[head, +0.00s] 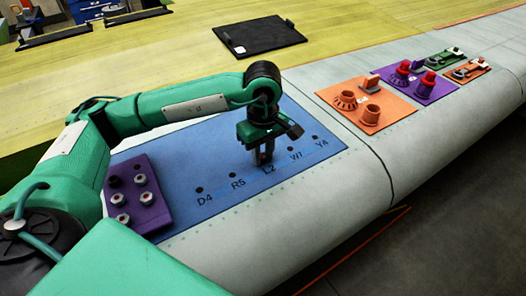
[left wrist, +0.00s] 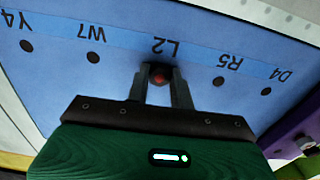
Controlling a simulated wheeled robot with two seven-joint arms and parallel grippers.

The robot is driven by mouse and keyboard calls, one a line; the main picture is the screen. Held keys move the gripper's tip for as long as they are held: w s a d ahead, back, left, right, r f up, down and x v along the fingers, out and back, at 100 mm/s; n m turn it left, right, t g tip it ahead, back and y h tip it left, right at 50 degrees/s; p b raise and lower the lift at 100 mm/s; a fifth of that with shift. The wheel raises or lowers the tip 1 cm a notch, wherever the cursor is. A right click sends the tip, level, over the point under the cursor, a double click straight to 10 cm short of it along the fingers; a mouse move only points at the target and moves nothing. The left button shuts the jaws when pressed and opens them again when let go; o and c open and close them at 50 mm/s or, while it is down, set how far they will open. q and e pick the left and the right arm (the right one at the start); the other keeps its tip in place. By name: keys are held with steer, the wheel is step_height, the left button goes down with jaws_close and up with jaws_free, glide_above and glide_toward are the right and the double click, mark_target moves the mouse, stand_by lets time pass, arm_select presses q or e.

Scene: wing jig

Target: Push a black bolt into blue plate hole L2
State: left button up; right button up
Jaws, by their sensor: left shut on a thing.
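My left gripper (head: 264,160) points down at the L2 label of the blue plate (head: 190,160). In the left wrist view its two fingers (left wrist: 160,88) are shut on a small bolt (left wrist: 160,74), whose visible round end looks dark red rather than black. The bolt is at the L2 spot. The fingers and bolt hide hole L2, so I cannot tell how deep the bolt sits. Holes D4 (left wrist: 266,91), R5 (left wrist: 218,81), W7 (left wrist: 93,58) and Y4 (left wrist: 27,46) show as dark, empty circles. My right gripper is not in view.
A purple block (head: 157,215) with several bolts stands at the plate's left end. An orange plate (head: 382,117) and a purple plate (head: 437,91) with raised fittings lie to the right. A black tray (head: 262,37) lies behind. The blue plate is otherwise clear.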

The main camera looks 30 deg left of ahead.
arm_select(q)
steer(key=o, duration=0.9)
steer(key=shift+o, duration=0.7)
steer(key=shift+r, duration=0.3)
step_height(320, 180, up, 13)
steer(key=b, duration=0.2)
steer(key=shift+r, duration=0.15)
